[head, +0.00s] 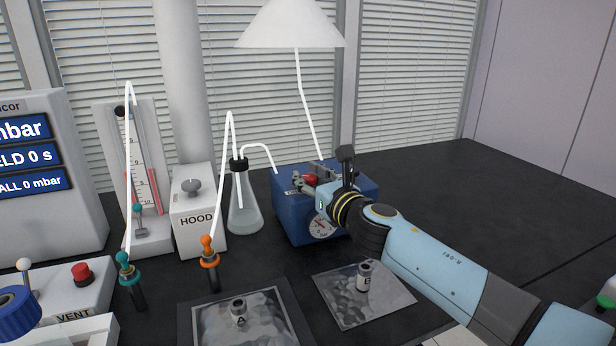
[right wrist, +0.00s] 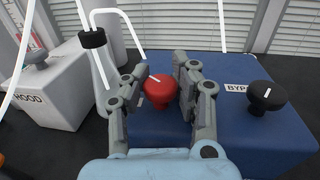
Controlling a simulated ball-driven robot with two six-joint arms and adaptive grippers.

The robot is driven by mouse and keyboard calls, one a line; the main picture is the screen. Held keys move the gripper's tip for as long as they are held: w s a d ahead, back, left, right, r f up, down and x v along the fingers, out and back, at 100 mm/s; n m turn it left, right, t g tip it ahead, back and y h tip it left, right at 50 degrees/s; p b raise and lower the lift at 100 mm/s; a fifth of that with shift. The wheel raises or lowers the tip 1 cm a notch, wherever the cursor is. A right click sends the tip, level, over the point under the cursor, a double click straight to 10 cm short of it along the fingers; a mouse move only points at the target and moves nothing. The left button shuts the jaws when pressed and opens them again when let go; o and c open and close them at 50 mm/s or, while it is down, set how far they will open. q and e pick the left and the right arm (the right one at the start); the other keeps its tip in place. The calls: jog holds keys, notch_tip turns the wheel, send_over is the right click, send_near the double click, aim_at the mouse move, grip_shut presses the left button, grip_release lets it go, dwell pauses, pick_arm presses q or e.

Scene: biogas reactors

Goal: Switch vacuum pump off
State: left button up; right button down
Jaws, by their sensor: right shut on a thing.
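The vacuum pump is a blue box (head: 291,224) with a round gauge (head: 321,228) on its front, at the middle of the bench in the head view. On its top is a red knob (right wrist: 159,90) with a white mark; a bit of it shows in the head view (head: 311,178). My right gripper (right wrist: 160,88) is shut on the red knob, with one finger on each side. In the head view my right gripper (head: 312,182) is over the pump top, partly hidden by its own wrist. My left gripper is not in view.
A black knob (right wrist: 268,95) beside a bypass label stands to the right on the pump. Left of the pump are a flask (head: 244,212) with tubing and the HOOD box (head: 199,236).

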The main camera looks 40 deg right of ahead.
jog(key=h, duration=0.1)
jog(key=m+h, duration=0.2)
jog(key=shift+a+f+g, duration=0.1)
jog(key=shift+f+g, duration=0.15)
jog(key=shift+g, duration=0.15)
jog(key=m+h, duration=0.2)
jog(key=h, duration=0.1)
jog(key=shift+g+b, duration=0.4)
jog(key=m+g+h+b, duration=0.2)
jog(key=m+g+h, duration=0.1)
jog(key=m+h, duration=0.1)
jog(key=shift+f+g+h, duration=0.1)
jog(key=shift+g+h, duration=0.3)
jog(key=shift+h, duration=0.3)
jog(key=shift+s+m+g+h+b, duration=0.1)
jog(key=shift+m+g+h+b, duration=0.95)
jog(key=shift+g, duration=0.45)
jog(key=shift+m, duration=0.35)
jog(key=c, duration=1)
grip_release()
jog(key=shift+r, duration=0.25)
